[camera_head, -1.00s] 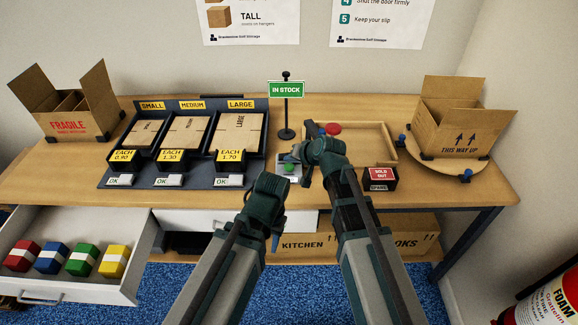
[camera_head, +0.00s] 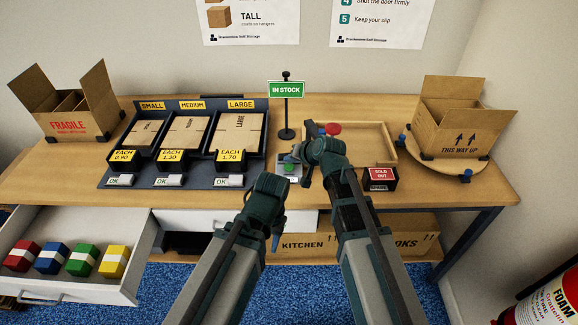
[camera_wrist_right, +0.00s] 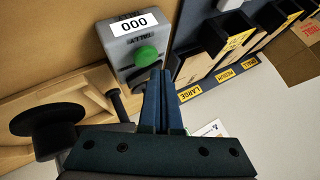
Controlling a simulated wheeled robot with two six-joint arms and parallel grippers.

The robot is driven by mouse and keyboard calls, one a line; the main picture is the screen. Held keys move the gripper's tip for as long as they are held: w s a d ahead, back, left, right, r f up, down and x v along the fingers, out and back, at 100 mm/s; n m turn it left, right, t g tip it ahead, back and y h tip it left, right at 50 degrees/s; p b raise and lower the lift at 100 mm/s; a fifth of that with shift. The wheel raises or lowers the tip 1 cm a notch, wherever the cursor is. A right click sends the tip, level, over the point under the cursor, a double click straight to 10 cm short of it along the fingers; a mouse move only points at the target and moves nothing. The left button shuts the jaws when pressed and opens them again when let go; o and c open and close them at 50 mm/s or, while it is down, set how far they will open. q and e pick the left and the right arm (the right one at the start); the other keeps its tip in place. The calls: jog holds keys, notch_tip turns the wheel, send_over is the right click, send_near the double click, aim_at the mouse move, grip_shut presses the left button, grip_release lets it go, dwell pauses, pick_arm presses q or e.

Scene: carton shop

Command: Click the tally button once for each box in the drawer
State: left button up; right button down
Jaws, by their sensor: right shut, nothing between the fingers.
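The tally counter (camera_wrist_right: 133,42) is a grey box with a green button (camera_wrist_right: 147,56); its display (camera_wrist_right: 133,23) reads 000. In the head view the counter (camera_head: 284,178) sits near the table's front edge, partly hidden by my arms. My right gripper (camera_wrist_right: 160,78) is shut and empty, its fingertips close beside the green button; I cannot tell whether they touch it. It also shows in the head view (camera_head: 300,170). My left gripper (camera_head: 276,241) hangs low before the table, its jaws unclear. The open drawer (camera_head: 128,288) at left holds red (camera_head: 24,256), blue (camera_head: 52,258), green (camera_head: 83,260) and yellow (camera_head: 114,261) boxes.
A wooden tray (camera_head: 372,127) lies behind my right arm, with a red round thing (camera_head: 332,129) near its left end. An IN STOCK sign (camera_head: 286,90) stands behind the counter. A SOLD OUT block (camera_head: 381,178) stands right of it. A carton rack (camera_head: 187,140) fills the left.

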aim_at(291, 168)
jog(key=shift+f, duration=0.1)
jog(key=shift+f+b, duration=0.35)
jog(key=shift+b, duration=0.05)
jog(key=shift+f+b, duration=0.5)
dwell(0.8)
jog(key=shift+r, duration=0.15)
jog(key=shift+r+p, duration=0.8)
jog(key=shift+p, duration=0.15)
jog(key=shift+r, duration=0.1)
notch_tip(291, 168, up, 5)
jog(key=p, duration=0.5)
